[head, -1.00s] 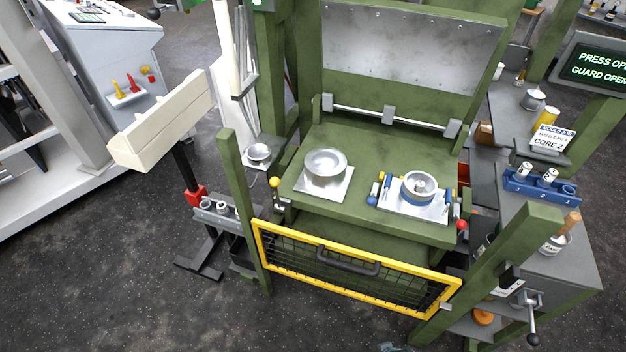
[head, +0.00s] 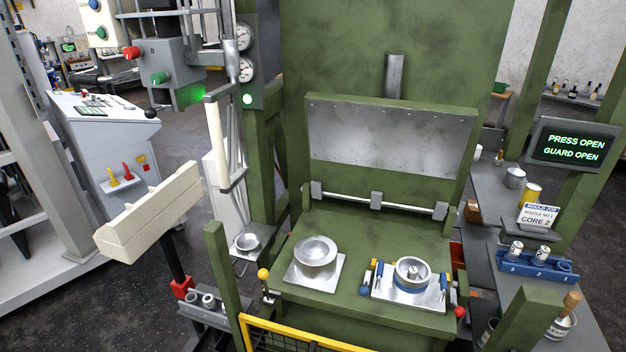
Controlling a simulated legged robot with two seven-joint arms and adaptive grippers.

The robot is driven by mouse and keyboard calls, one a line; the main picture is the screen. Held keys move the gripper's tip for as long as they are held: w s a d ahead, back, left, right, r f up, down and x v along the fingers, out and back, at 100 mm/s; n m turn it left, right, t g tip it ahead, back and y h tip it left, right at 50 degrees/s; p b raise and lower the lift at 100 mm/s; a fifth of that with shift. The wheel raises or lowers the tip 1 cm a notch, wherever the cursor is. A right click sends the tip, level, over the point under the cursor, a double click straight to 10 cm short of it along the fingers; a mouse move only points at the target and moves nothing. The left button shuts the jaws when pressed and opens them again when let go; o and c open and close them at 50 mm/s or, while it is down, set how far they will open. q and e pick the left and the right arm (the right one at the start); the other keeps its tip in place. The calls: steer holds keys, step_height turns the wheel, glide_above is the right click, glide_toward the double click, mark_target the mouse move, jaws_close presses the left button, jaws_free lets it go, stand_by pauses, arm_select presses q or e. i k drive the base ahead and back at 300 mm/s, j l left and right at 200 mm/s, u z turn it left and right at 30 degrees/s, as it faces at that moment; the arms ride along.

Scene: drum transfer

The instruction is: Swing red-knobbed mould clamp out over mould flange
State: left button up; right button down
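The red knob (head: 460,312) of the mould clamp is at the front right corner of the green press table, beside the right-hand plate. Small upright metal parts of the clamp stand just behind the knob; whether its arm overlaps the flange is too small to tell. A blue knob (head: 364,290) is at that plate's left side. Neither of my grippers shows in the head view.
A silver dish (head: 316,251) sits on another plate to the left, with a yellow knob (head: 263,274) near it. The yellow guard frame (head: 300,337) crosses the front low down. Green posts flank the front. The screen (head: 574,147) reads "PRESS OPEN GUARD OPEN".

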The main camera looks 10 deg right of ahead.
mark_target(459, 311)
steer(key=z, duration=1.4)
